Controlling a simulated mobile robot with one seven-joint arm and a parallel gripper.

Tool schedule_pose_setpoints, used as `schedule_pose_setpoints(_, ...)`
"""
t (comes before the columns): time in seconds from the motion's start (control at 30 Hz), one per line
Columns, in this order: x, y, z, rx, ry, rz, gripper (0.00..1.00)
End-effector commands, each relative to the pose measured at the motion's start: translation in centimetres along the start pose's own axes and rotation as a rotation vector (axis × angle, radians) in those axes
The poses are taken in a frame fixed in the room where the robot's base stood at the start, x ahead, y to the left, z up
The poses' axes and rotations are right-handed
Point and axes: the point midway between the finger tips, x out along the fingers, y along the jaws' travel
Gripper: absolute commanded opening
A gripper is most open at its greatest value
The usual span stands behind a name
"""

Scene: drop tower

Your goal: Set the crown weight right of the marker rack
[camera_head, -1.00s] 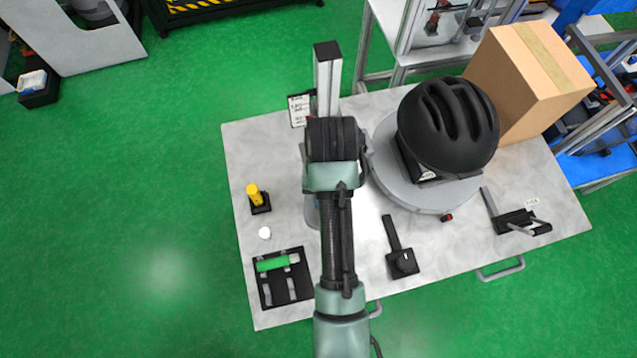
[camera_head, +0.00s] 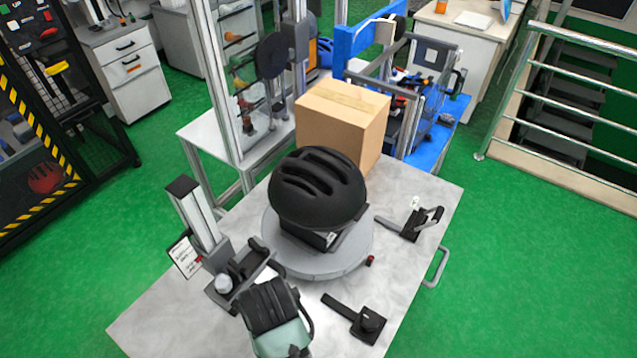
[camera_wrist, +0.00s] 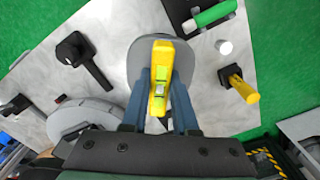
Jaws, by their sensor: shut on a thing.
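My gripper (camera_wrist: 168,112) points down over the table with its two blue-grey fingers shut on a yellow bar-shaped thing (camera_wrist: 158,75) with a green window. A round grey body (camera_wrist: 143,55) shows beneath the bar; I cannot tell if they are joined, or surely which thing is the crown weight. The black rack (camera_wrist: 178,12) with a green marker (camera_wrist: 212,14) lies at the top of the wrist view, partly cut off. A small white cylinder (camera_wrist: 224,47) stands beside it. In the head view my wrist hides the held thing, and the rack is out of frame.
A black helmet (camera_head: 318,188) sits on a round grey turntable (camera_head: 330,262). A metal post (camera_head: 196,215) stands at the left. A black clamp-like tool (camera_head: 366,322) lies in front. A yellow-handled black block (camera_wrist: 240,86) stands near the table edge. A cardboard box (camera_head: 340,125) is behind.

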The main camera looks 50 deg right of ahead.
Motion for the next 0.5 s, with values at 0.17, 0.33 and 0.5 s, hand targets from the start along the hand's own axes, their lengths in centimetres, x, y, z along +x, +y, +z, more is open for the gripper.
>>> schedule_pose_setpoints(0.17, 2.0, 4.2, 1.4, 0.124, 0.002, -0.003, 0.00)
schedule_pose_setpoints(0.33, 2.7, 6.4, 2.3, 0.187, 0.002, -0.003, 0.00)
schedule_pose_setpoints(0.5, 4.2, 7.0, 2.7, 0.205, -0.002, -0.004, 0.00)
